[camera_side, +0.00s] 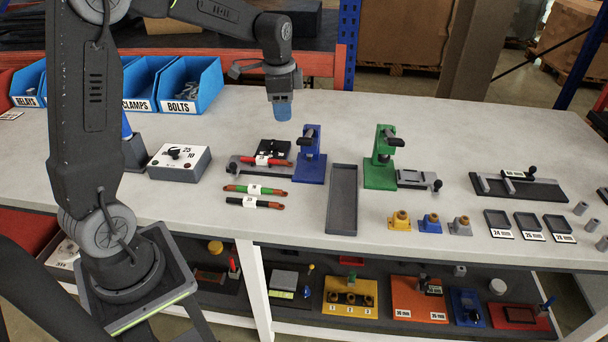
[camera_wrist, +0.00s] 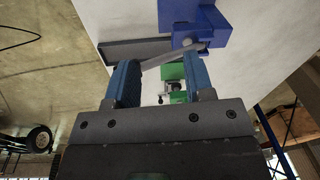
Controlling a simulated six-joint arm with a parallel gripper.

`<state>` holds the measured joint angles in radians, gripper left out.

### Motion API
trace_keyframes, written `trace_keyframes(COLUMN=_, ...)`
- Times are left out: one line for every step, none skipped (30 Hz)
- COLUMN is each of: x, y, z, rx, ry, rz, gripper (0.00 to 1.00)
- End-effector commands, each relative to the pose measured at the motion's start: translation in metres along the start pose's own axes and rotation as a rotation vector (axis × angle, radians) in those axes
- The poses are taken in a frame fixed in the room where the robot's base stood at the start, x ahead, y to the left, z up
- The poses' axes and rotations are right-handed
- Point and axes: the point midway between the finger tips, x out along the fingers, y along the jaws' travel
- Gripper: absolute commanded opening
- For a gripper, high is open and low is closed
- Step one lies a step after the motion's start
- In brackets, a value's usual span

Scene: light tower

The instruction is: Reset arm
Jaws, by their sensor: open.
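My gripper (camera_side: 281,110) hangs in the air above the table, pointing down, a little up and left of the blue clamp stand (camera_side: 310,168). In the wrist view my gripper (camera_wrist: 160,75) has its two blue fingers spread apart, and I see nothing held between them. Through the gap the green stand (camera_wrist: 172,72) shows, and the blue stand (camera_wrist: 190,18) is above it. No contact with anything on the table shows.
A grey switch box (camera_side: 180,163), red, green and black cables (camera_side: 254,190), a long dark tray (camera_side: 343,200) and the green stand (camera_side: 381,160) are on the table. Blue bins (camera_side: 190,85) stand at the back left. Clear tabletop lies behind the green stand.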

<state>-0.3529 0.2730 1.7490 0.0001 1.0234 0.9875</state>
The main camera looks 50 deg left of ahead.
Motion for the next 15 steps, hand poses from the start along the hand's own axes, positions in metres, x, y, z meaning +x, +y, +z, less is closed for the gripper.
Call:
trace_keyframes(x=-0.02, y=0.022, z=-0.001, rx=-0.037, ry=0.023, rz=-0.027, gripper=0.48)
trace_keyframes(x=-0.028, y=0.034, z=0.0, rx=-0.065, ry=0.035, rz=-0.038, gripper=0.48)
trace_keyframes(x=-0.038, y=0.049, z=0.001, rx=-0.101, ry=0.054, rz=-0.054, gripper=0.48)
trace_keyframes(x=-0.046, y=0.061, z=0.003, rx=-0.129, ry=0.068, rz=-0.064, gripper=0.48)
trace_keyframes(x=-0.052, y=0.072, z=0.005, rx=-0.156, ry=0.082, rz=-0.073, gripper=0.48)
trace_keyframes(x=-0.06, y=0.088, z=0.008, rx=-0.192, ry=0.102, rz=-0.084, gripper=0.48)
trace_keyframes(x=-0.065, y=0.099, z=0.011, rx=-0.22, ry=0.118, rz=-0.092, gripper=0.48)
trace_keyframes(x=-0.07, y=0.111, z=0.014, rx=-0.248, ry=0.136, rz=-0.099, gripper=0.48)
trace_keyframes(x=-0.076, y=0.126, z=0.019, rx=-0.284, ry=0.159, rz=-0.108, gripper=0.48)
trace_keyframes(x=-0.08, y=0.137, z=0.023, rx=-0.311, ry=0.177, rz=-0.112, gripper=0.48)
trace_keyframes(x=-0.083, y=0.148, z=0.028, rx=-0.338, ry=0.195, rz=-0.116, gripper=0.48)
trace_keyframes(x=-0.086, y=0.162, z=0.034, rx=-0.374, ry=0.219, rz=-0.119, gripper=0.48)
trace_keyframes(x=-0.088, y=0.172, z=0.038, rx=-0.402, ry=0.239, rz=-0.121, gripper=0.48)
trace_keyframes(x=-0.088, y=0.182, z=0.043, rx=-0.428, ry=0.257, rz=-0.122, gripper=0.48)
trace_keyframes(x=-0.089, y=0.194, z=0.049, rx=-0.461, ry=0.282, rz=-0.122, gripper=0.48)
